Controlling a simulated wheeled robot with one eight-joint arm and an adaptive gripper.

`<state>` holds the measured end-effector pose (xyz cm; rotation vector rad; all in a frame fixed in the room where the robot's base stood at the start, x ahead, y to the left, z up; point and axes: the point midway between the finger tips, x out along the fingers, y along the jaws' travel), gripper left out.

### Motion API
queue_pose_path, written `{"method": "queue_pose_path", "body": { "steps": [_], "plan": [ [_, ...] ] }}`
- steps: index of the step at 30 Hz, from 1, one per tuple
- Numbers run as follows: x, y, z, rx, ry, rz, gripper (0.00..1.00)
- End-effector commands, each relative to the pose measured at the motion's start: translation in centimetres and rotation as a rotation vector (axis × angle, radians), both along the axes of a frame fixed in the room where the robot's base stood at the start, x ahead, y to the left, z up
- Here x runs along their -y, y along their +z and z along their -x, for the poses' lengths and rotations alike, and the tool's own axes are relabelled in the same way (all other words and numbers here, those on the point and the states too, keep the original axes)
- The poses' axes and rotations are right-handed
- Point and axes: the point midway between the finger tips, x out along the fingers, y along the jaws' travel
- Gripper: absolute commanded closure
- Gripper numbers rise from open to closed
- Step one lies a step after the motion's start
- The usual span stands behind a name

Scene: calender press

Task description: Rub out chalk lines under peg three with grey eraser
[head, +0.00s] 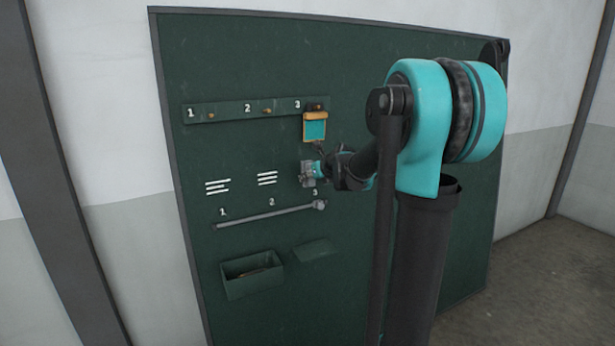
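A dark green board (400,75) stands against the wall. A rail (228,110) on it carries pegs numbered 1, 2 and 3. An orange and teal item (315,128) hangs at peg three. Chalk lines show in the columns of peg one (217,187) and peg two (267,178). My gripper (308,174) is at the board below peg three, just above the lower number 3, and covers that spot. No chalk lines can be made out there. I cannot make out the grey eraser. The fingers are too small to tell whether they are open or shut.
A grey bar (265,216) runs slanted below the lower numbers. An open green box (252,284) with something dark inside is below it, beside a small green ledge (313,251). My arm hides the right-middle part of the board.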

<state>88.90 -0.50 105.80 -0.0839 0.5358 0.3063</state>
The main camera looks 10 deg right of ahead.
Motion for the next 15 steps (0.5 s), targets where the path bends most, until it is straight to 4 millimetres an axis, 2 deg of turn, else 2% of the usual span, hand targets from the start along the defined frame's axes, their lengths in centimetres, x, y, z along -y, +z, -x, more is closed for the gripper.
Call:
{"method": "queue_pose_path", "body": {
  "steps": [6, 15],
  "plan": [
    [0.5, 0.2, 1.5, 0.0, 0.0, 0.001, 0.99],
    [0.6, 0.2, 1.6, 0.0, 0.0, 0.001, 0.99]
  ]
}}
